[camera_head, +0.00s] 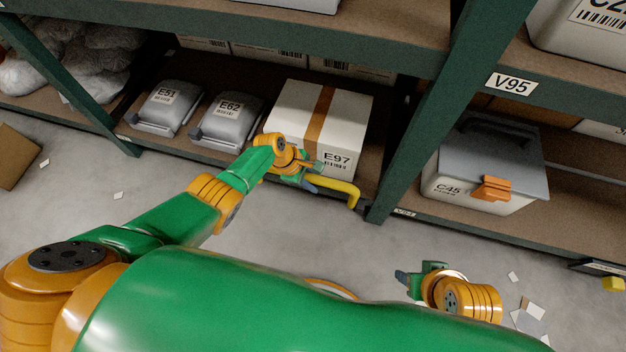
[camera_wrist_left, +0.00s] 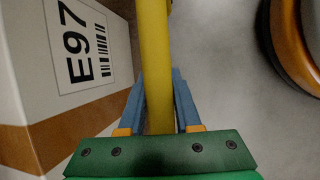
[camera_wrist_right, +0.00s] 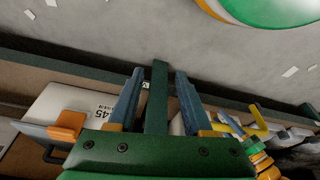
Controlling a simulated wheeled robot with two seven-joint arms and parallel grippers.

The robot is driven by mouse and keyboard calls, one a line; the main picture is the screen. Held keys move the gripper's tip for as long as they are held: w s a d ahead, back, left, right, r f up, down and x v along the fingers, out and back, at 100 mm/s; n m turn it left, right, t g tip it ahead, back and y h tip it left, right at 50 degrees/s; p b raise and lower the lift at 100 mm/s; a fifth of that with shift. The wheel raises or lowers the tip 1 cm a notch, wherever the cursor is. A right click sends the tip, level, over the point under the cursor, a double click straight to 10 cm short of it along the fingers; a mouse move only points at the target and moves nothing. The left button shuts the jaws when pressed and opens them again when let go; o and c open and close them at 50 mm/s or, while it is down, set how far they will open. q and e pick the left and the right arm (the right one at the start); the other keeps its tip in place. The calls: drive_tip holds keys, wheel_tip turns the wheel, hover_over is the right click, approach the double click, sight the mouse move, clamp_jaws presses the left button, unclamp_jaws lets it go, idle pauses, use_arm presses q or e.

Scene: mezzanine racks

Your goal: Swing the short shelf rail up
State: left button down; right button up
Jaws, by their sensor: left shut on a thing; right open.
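The short shelf rail is a yellow bar (camera_head: 343,190) at the front edge of the lower shelf, before the white box E97 (camera_head: 290,112). It looks low and roughly level, with a bent right end. My left gripper (camera_head: 312,181) is shut on the rail. In the left wrist view the yellow bar (camera_wrist_left: 154,50) runs between the blue fingers. The rail also shows in the right wrist view (camera_wrist_right: 252,129). My right gripper (camera_head: 408,278) is open and empty above the floor, to the right of the rail. Part of the rail is hidden behind my left gripper.
Grey bins E51 (camera_head: 165,108) and E62 (camera_head: 228,120) stand left of the box. A green rack upright (camera_head: 415,150) rises right of the rail. Bin C45 (camera_head: 470,190) with a grey lid and orange latch stands beyond it. Paper scraps lie on the open floor.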

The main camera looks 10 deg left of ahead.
sight(306, 176)
use_arm(q)
drive_tip(key=c, duration=0.6)
unclamp_jaws()
drive_tip(key=shift+a+r+p, duration=0.1)
drive_tip(key=shift+r+p, duration=0.15)
drive_tip(key=shift+p, duration=0.05)
drive_tip(key=p+v, duration=0.3)
drive_tip(key=shift+r, duration=0.2)
drive_tip(key=p+v, duration=0.3)
drive_tip(key=shift+a, duration=0.2)
use_arm(e)
drive_tip(key=s+d+f+g, duration=0.1)
drive_tip(key=s+f, duration=0.3)
drive_tip(key=f, duration=0.9)
drive_tip(key=shift+f, duration=0.35)
